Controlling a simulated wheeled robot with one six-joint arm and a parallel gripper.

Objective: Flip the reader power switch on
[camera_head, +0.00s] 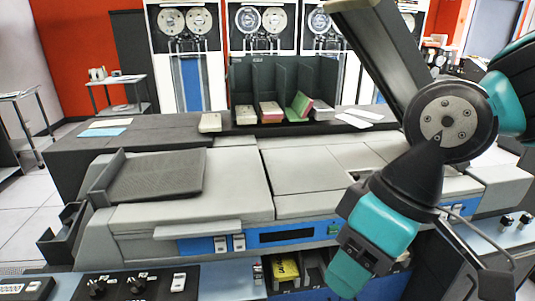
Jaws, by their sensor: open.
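The card reader is the long light grey machine (190,214) across the middle. Its blue front strip (193,246) carries two pale rocker switches, a left one (221,244) and a right one (239,242), and another small pale control (333,229) right of a dark display (287,235). A further pale switch (178,282) sits on the black panel below. I cannot read which is the power switch or its position. My teal and black arm hangs over the machine's right front, hiding part of it. I can make out no jaws of my gripper.
A ribbed dark tray (157,175) tops the machine's left. Behind are card stacks, a red one (271,112) among them, in dark dividers (283,76). Black knobs (136,286) line the lower panel, and a yellow item (285,271) sits in an opening. Left front is clear of my arm.

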